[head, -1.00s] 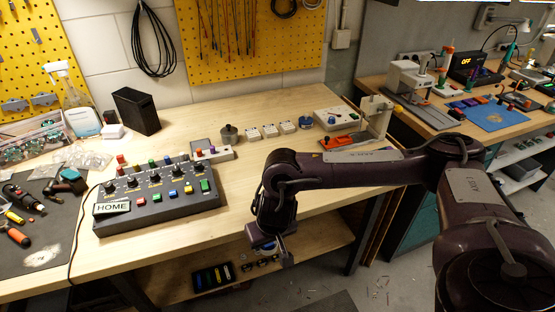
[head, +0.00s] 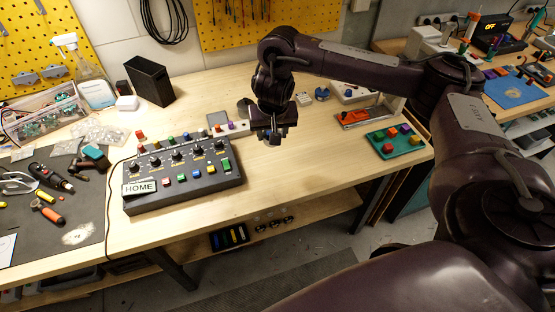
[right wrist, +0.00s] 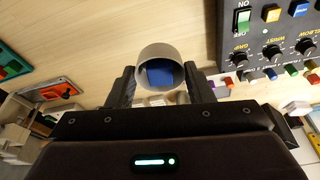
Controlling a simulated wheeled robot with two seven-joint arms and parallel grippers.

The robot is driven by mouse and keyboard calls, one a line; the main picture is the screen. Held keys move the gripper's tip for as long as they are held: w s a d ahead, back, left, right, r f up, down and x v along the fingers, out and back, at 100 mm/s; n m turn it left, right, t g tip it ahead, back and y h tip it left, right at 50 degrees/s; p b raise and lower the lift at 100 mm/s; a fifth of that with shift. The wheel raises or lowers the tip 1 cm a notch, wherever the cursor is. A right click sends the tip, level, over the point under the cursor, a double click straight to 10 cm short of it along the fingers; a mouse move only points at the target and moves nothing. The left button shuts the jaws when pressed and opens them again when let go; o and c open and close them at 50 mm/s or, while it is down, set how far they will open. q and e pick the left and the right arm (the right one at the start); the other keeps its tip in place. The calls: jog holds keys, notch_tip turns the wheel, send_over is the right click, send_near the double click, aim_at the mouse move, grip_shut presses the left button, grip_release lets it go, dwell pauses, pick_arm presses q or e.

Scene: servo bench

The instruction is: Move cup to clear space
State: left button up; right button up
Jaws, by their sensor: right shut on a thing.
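The cup (right wrist: 160,55) is a grey, round, open-mouthed cup with a blue patch inside. In the right wrist view it sits between the two dark fingers of my right gripper (right wrist: 162,80), which is shut on it. In the head view my right gripper (head: 275,137) points down over the bench, just right of the control box. There the cup is almost wholly hidden by the gripper. My left gripper is not in view.
The control box (head: 185,177) with knobs, coloured buttons and a HOME label stands left of the gripper. A green tray (head: 410,147) with coloured blocks is at right. Bare bench top (head: 310,165) lies between box and tray.

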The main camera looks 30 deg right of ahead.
notch_tip(320, 180, down, 9)
jog(key=b, duration=0.4)
jog(key=shift+w, duration=0.15)
jog(key=shift+f+b, duration=0.3)
jog(key=shift+f, duration=2.15)
jog(key=o, duration=0.9)
jog(key=shift+f, duration=0.15)
jog(key=shift+o, duration=0.2)
